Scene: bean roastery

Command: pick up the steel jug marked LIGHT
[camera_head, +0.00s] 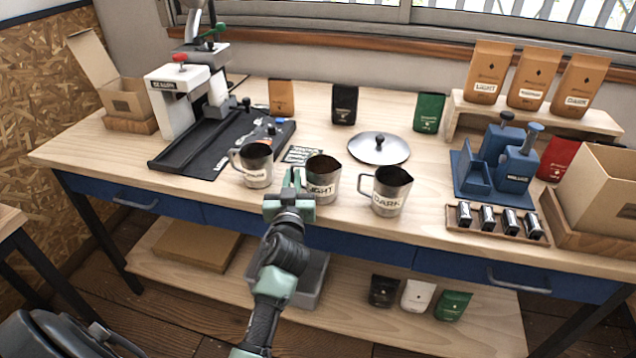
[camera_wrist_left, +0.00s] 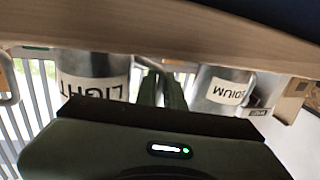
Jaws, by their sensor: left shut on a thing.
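The steel jug marked LIGHT (camera_head: 322,172) is the middle one of three jugs near the table's front edge. It appears upright on the tabletop. My left gripper (camera_head: 293,184) is at its left side, shut, with the fingers at the handle, which they mostly hide. In the left wrist view, upside down, the LIGHT jug (camera_wrist_left: 95,72) is left of my gripper's fingers (camera_wrist_left: 161,88). The MEDIUM jug (camera_head: 256,165) stands to the left; it also shows in the wrist view (camera_wrist_left: 222,88). The DARK jug (camera_head: 388,188) stands to the right.
A steel lid (camera_head: 378,148) lies behind the jugs. A grinder (camera_head: 180,98) and black mat (camera_head: 225,145) are at the left. Blue tampers (camera_head: 512,160), a rack of small canisters (camera_head: 495,222) and a cardboard box (camera_head: 600,190) are at the right.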

